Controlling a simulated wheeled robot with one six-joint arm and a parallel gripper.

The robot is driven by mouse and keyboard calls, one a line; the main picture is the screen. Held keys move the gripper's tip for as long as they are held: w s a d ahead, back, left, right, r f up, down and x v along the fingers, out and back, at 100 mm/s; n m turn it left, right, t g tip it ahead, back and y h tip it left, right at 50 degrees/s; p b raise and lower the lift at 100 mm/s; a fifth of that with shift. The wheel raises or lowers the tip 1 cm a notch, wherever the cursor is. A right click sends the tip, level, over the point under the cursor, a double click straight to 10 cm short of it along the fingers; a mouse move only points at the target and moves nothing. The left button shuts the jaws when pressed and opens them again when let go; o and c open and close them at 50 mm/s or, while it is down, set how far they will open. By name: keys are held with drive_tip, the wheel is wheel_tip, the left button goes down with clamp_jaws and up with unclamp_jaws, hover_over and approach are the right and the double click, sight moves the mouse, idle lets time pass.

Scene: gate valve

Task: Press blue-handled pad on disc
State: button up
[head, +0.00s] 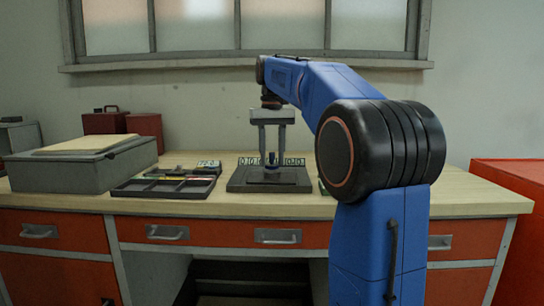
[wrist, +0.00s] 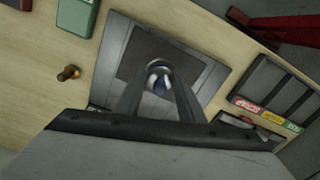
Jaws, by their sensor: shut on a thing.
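My gripper (head: 270,156) points straight down over a dark grey base plate (head: 240,182) on the bench. Its fingers are shut on the blue handle of the pad (head: 272,158). In the wrist view my gripper (wrist: 158,72) has the blue handle (wrist: 160,86) between its fingertips, with a pale round part around it. In the wrist view a darker square (wrist: 135,60) lies under the pad on the base plate.
A dark compartment tray (head: 160,189) with coloured pieces lies left of the base plate. A large grey box (head: 75,170) stands further left. The wrist view shows a green box (wrist: 78,17) and a small brass knob (wrist: 68,73). Number cards (head: 294,160) stand behind.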

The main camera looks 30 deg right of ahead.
drive_tip(key=shift+f, duration=0.55)
idle(1.8)
drive_tip(key=shift+r, duration=0.15)
drive_tip(key=shift+r, duration=3.4)
